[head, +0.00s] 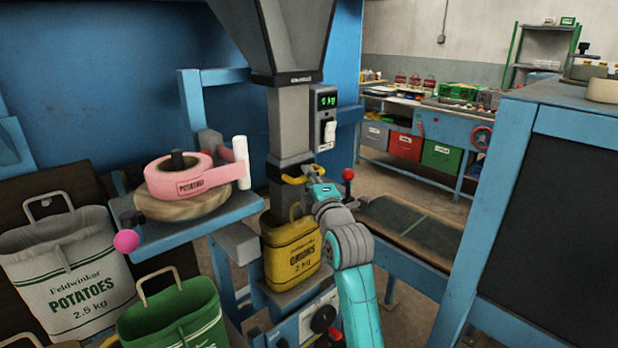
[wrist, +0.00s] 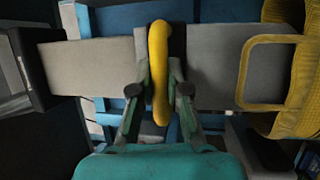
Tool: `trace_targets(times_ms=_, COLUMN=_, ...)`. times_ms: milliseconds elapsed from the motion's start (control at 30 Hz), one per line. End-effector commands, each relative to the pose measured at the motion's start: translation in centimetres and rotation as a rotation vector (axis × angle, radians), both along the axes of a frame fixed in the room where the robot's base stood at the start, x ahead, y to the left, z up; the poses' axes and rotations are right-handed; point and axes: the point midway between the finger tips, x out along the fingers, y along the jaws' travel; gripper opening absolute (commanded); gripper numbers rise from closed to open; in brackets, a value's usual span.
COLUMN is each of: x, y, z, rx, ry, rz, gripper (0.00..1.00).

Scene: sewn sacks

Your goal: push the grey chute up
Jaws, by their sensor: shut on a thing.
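The grey chute (head: 289,130) hangs under the hopper as a square upright tube, and its lower end meets the yellow onion sack (head: 291,250). A yellow handle (head: 291,181) sits on the chute's lower part. My gripper (head: 312,178) is shut on this handle. In the wrist view, the handle (wrist: 159,60) stands between the fingers of my gripper (wrist: 159,92), with the grey chute (wrist: 88,72) behind it. The sack (wrist: 290,100) and its yellow loop show at the right there. The far side of the chute is hidden.
A display box (head: 326,115) with a switch is fixed beside the chute. A red-knobbed lever (head: 348,175) stands close right of my gripper. A pink tape roll (head: 180,176) lies on a blue shelf at left. A white potato sack (head: 68,265) and a green sack (head: 173,315) stand lower left.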

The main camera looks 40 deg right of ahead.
Motion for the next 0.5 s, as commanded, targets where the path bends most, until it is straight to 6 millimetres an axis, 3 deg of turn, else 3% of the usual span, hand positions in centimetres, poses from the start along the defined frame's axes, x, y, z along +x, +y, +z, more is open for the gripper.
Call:
trace_targets(times_ms=267, x=0.0, y=0.0, z=1.3, rx=-0.001, ry=-0.004, rz=0.0, gripper=0.0)
trace_targets(times_ms=500, x=0.0, y=0.0, z=6.4, rx=-0.004, ry=-0.008, rz=0.0, gripper=0.0)
